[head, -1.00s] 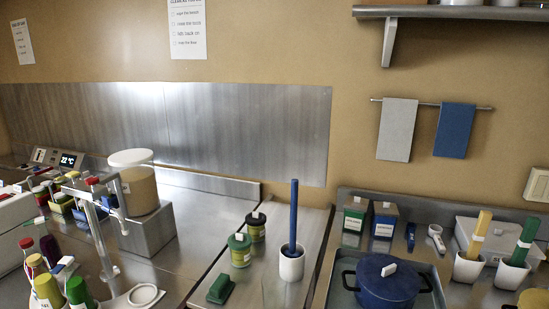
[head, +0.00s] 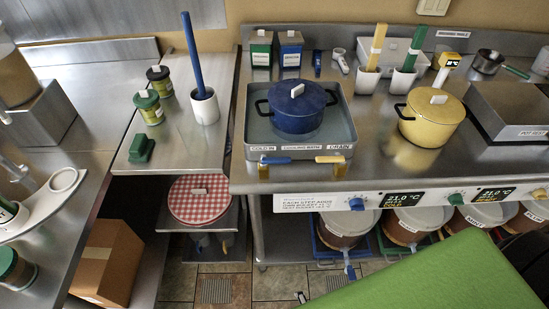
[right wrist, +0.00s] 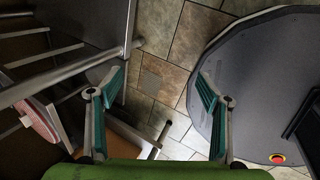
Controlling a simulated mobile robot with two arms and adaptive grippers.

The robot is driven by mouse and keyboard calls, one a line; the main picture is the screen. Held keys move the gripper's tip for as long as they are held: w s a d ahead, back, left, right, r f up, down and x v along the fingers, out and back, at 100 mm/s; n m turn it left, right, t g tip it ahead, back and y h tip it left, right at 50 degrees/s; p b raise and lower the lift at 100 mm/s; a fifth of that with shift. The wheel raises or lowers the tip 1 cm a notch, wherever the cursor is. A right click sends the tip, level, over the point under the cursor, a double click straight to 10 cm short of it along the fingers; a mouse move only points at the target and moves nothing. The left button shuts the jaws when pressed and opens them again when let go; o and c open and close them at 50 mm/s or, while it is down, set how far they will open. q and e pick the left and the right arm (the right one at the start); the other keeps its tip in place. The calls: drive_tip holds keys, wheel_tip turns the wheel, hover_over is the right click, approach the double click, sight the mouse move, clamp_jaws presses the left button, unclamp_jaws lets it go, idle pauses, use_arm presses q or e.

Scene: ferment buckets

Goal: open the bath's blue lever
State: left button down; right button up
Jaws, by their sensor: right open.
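The bath (head: 349,112) is a steel tub of water set in the bench in the head view, with a blue lidded pot (head: 298,108) standing in it. The blue lever (head: 277,160) is on the bath's front face at the left, under the "COLD IN" label, and lies sideways. A yellow lever (head: 329,159) is at the right, under the "DRAIN" label. My right gripper (right wrist: 160,72) is open and empty in the right wrist view, above the tiled floor, away from the lever. My left gripper is not in view.
A yellow pot (head: 431,118) stands right of the bath. A knob panel (head: 405,197) runs along the bench front, above several lidded buckets (head: 348,222). Left of the bath are a blue-handled brush (head: 204,104) and a checkered stool (head: 200,201). Tiled floor (head: 217,282) is free below.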

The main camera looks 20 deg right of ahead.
drive_tip(key=w+a+r+n+t+b, duration=0.1)
drive_tip(key=w+a+r+n+t, duration=0.2)
drive_tip(key=w+r+n, duration=0.45)
drive_tip(key=n+t+h+b, duration=0.2)
drive_tip(key=n+t+h, duration=0.3)
drive_tip(key=n+t, duration=0.35)
approach(276, 162)
drive_tip(key=shift+t, duration=0.35)
drive_tip(key=p+x, duration=0.1)
drive_tip(key=x, duration=0.3)
drive_tip(key=p+x, duration=0.2)
drive_tip(key=x, duration=0.3)
drive_tip(key=shift+w+d+f, duration=0.15)
drive_tip(key=shift+w+f, duration=0.1)
drive_tip(key=shift+w, duration=0.05)
drive_tip(key=shift+w+d+f, duration=0.1)
drive_tip(key=shift+w+d, duration=0.15)
drive_tip(key=shift+w, duration=0.35)
drive_tip(key=c, duration=1.4)
drive_tip(key=shift+c, duration=0.5)
